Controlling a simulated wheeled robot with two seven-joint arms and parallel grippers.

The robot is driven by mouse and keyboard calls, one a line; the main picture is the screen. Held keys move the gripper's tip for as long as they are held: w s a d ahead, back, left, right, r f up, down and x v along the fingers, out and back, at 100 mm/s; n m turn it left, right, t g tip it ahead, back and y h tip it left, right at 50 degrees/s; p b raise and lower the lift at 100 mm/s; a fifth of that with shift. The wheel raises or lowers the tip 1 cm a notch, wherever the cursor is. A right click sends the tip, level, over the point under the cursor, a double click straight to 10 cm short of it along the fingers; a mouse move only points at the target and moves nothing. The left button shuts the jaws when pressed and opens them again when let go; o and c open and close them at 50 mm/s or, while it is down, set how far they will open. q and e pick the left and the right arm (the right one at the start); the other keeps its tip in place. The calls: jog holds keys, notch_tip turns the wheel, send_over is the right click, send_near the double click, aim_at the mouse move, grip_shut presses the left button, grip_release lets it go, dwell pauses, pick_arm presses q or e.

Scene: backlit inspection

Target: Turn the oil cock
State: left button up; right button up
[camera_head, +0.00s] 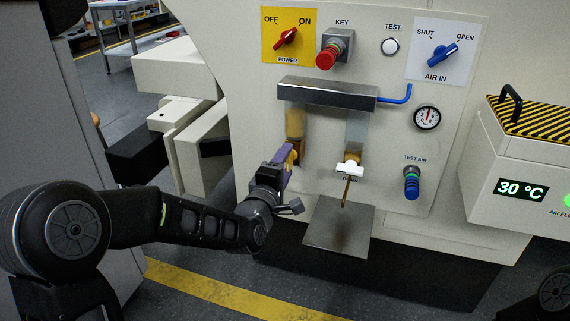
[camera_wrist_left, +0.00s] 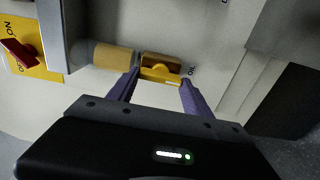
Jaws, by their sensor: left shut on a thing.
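The oil cock shows in the left wrist view as a yellow handle (camera_wrist_left: 160,75) on a brass-coloured body, next to the OIL label. It sits at the end of an amber oil tube (camera_wrist_left: 113,57), which also shows in the head view (camera_head: 295,121). My left gripper (camera_head: 287,160), with purple fingers, is shut on the yellow handle, one finger at each end in the left wrist view (camera_wrist_left: 160,79). In the head view the gripper hides most of the cock. My right gripper is not in view.
Right of the oil tube is a clear tube with a white-handled cock (camera_head: 349,170) and thin spout above a metal plate (camera_head: 338,228). The panel above holds the red power switch (camera_head: 287,36), key knob (camera_head: 328,55) and blue air switch (camera_head: 443,54). A blue test air knob (camera_head: 411,184) is farther right.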

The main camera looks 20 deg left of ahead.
pick_arm(q)
jog(key=shift+d+f, duration=0.1)
dwell(0.4)
jog(key=o, duration=1.4)
jog(key=shift+c, duration=0.2)
jog(key=shift+s, duration=0.15)
jog(key=s+p, duration=0.2)
jog(key=s, duration=0.5)
jog(key=shift+s+a, duration=0.3)
